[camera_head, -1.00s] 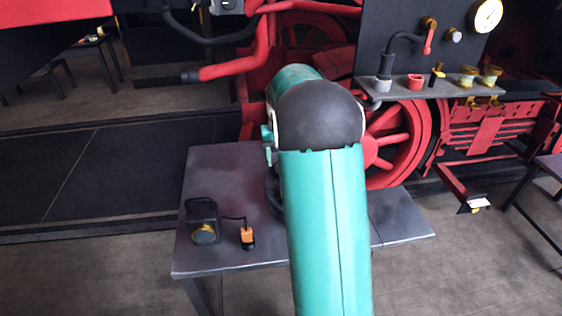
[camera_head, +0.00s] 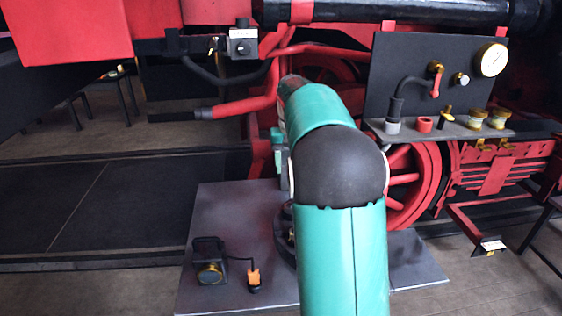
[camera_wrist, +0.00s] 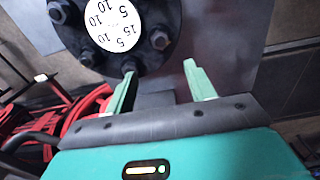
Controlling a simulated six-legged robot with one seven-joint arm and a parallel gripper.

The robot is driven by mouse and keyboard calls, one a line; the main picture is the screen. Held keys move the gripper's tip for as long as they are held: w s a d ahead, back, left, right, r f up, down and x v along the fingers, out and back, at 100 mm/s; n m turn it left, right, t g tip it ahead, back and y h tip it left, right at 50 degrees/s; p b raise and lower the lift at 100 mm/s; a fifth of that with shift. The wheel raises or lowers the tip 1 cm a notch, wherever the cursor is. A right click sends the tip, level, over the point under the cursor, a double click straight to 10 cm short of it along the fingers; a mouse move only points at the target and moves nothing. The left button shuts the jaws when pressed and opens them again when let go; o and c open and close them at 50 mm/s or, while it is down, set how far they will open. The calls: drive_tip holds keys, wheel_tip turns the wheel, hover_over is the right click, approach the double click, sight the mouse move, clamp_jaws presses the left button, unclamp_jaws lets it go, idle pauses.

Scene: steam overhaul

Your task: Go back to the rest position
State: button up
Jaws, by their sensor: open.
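My gripper (camera_wrist: 158,84) shows in the wrist view with its two green fingers apart and nothing between them. Beyond the fingers is a dark round flange with bolts and a white numbered dial face (camera_wrist: 112,18). The fingertips overlap the flange's lower edge in the picture; I cannot tell whether they touch it.
A grey table (camera_head: 225,215) stands ahead with a black lamp-like device (camera_head: 209,262) and an orange-black piece (camera_head: 254,278) on its left. A black panel (camera_head: 400,75) with a gauge (camera_head: 491,60) and a shelf (camera_head: 440,130) of fittings is at right. Red locomotive wheels (camera_head: 410,180) are behind.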

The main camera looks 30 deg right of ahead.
drive_tip(key=s+a+r+n+t, duration=0.2)
drive_tip(key=s+a, duration=0.7)
drive_tip(key=a, duration=0.2)
drive_tip(key=s+a+r+n+t, duration=0.2)
drive_tip(key=s+a+r, duration=0.1)
drive_tip(key=s+a, duration=0.6)
drive_tip(key=s+a+f+n+t, duration=0.1)
drive_tip(key=s+a+f, duration=0.4)
drive_tip(key=s+a, duration=0.1)
drive_tip(key=shift+s+t, duration=0.3)
drive_tip(key=shift+s, duration=0.2)
drive_tip(key=shift+a, duration=0.1)
